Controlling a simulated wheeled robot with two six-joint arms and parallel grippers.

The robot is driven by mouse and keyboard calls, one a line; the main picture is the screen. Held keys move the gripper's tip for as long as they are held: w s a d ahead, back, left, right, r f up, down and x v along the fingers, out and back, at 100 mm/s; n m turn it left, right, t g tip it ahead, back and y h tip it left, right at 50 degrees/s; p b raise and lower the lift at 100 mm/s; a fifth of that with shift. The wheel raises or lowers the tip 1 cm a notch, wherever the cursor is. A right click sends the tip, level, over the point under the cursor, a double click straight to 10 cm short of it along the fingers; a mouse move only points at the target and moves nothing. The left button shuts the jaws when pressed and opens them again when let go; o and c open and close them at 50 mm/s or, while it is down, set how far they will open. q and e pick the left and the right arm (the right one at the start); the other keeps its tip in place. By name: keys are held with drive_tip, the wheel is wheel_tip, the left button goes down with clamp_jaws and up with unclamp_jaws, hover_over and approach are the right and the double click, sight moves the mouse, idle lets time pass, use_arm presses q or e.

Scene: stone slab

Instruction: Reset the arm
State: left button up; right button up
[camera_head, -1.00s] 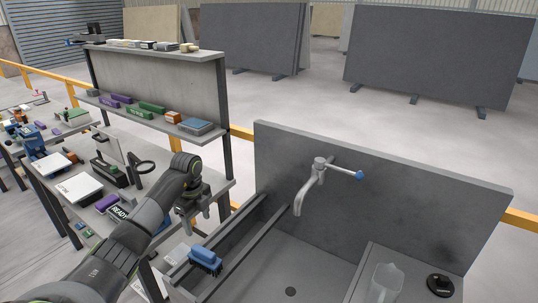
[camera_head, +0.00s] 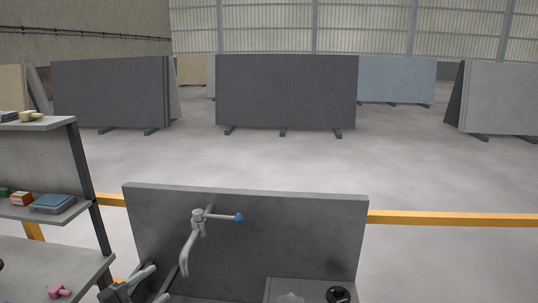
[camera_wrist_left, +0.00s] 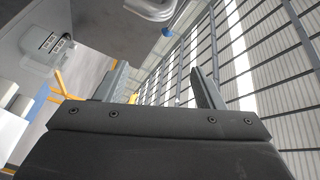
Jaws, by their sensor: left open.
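My left gripper (camera_head: 158,283) shows at the bottom left of the head view, in front of the sink's back panel, with its lower part cut off by the frame edge. In the left wrist view its two fingers (camera_wrist_left: 160,88) stand apart with nothing between them. My right gripper is in neither view.
A grey sink back panel (camera_head: 300,230) carries a metal tap (camera_head: 190,245) with a blue-tipped lever (camera_head: 238,218). A shelf bench (camera_head: 50,265) stands at the left, holding a blue-grey box (camera_head: 53,204) and a pink item (camera_head: 59,291). Behind are a yellow rail (camera_head: 450,218), open floor and stone slabs (camera_head: 285,92).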

use_arm(q)
drive_tip(key=s+a+f+n+t+y, duration=0.1)
drive_tip(key=s+a+n+y, duration=0.45)
drive_tip(key=n+y, duration=0.3)
drive_tip(key=s+a+f+n+y, duration=0.1)
drive_tip(key=s+a+n+y, duration=0.45)
drive_tip(key=n+y, duration=0.35)
drive_tip(key=s+d+f+n+g+h, duration=0.1)
drive_tip(key=s+d+f+g+h, duration=0.2)
drive_tip(key=s, duration=0.4)
drive_tip(key=s+d+f+n+g+h, duration=0.1)
drive_tip(key=s+d+f+g, duration=0.1)
drive_tip(key=s+f+g, duration=0.5)
drive_tip(key=s+d+f+n+g+h, duration=0.1)
drive_tip(key=s+d+f+g+h, duration=0.15)
drive_tip(key=s, duration=0.55)
wheel_tip(320, 180, down, 32)
drive_tip(key=s+g+b, duration=0.1)
drive_tip(key=b, duration=0.6)
drive_tip(key=s+f+b, duration=0.2)
drive_tip(key=s+f, duration=0.5)
drive_tip(key=f, duration=0.3)
drive_tip(key=s+f+g+b, duration=0.1)
drive_tip(key=s+f+b, duration=0.2)
drive_tip(key=s+f, duration=0.5)
wheel_tip(320, 180, down, 4)
drive_tip(key=shift+d+r, duration=0.25)
drive_tip(key=shift+d, duration=0.2)
